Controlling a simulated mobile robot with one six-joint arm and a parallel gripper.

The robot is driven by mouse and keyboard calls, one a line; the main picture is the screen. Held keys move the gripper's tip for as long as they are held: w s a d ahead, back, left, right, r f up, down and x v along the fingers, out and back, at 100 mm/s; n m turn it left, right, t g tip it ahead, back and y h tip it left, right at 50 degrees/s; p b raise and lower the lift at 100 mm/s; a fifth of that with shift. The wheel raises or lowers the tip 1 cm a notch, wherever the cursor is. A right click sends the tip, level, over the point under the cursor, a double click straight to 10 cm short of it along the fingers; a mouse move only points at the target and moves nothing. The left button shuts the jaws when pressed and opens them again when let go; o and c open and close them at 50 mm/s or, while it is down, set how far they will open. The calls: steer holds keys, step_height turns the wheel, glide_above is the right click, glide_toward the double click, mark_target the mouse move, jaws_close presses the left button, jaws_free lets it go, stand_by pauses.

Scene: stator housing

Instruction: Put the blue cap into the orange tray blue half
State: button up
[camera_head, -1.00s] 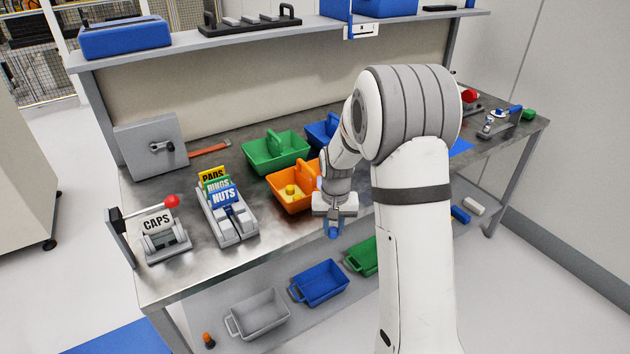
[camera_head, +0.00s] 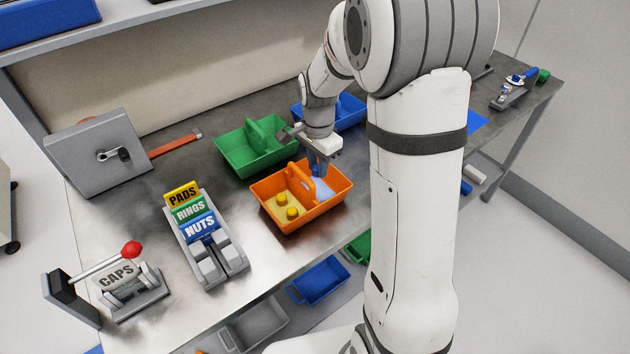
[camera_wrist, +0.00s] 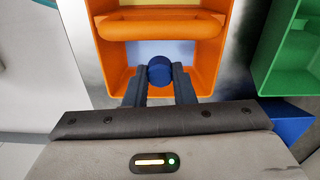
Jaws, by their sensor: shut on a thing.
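The orange tray (camera_head: 284,219) stands on the bench, with a handle across its middle. Its left half has a yellow floor with yellow caps (camera_head: 292,212) in it. Its right half has a pale blue floor. My gripper (camera_head: 319,172) is over the blue half, pointing down. In the wrist view my gripper (camera_wrist: 160,80) is shut on the blue cap (camera_wrist: 160,69), held between the fingertips above the pale blue floor. The cap is hidden in the head view. I cannot tell whether the cap touches the floor.
A green tray (camera_head: 232,155) stands behind the orange tray, and a blue tray (camera_head: 349,112) is behind to the right. A rack labelled PADS, RINGS and NUTS (camera_head: 213,250) and a CAPS dispenser (camera_head: 130,290) stand at the left. Bare bench lies between.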

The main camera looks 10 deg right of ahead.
mark_target(317, 166)
step_height(317, 166, down, 3)
steer(key=shift+w+f, duration=0.1)
steer(key=shift+f, duration=1.85)
steer(key=shift+f, duration=0.25)
steer(key=o, duration=1)
steer(key=shift+r, duration=0.1)
steer(key=shift+c, duration=0.2)
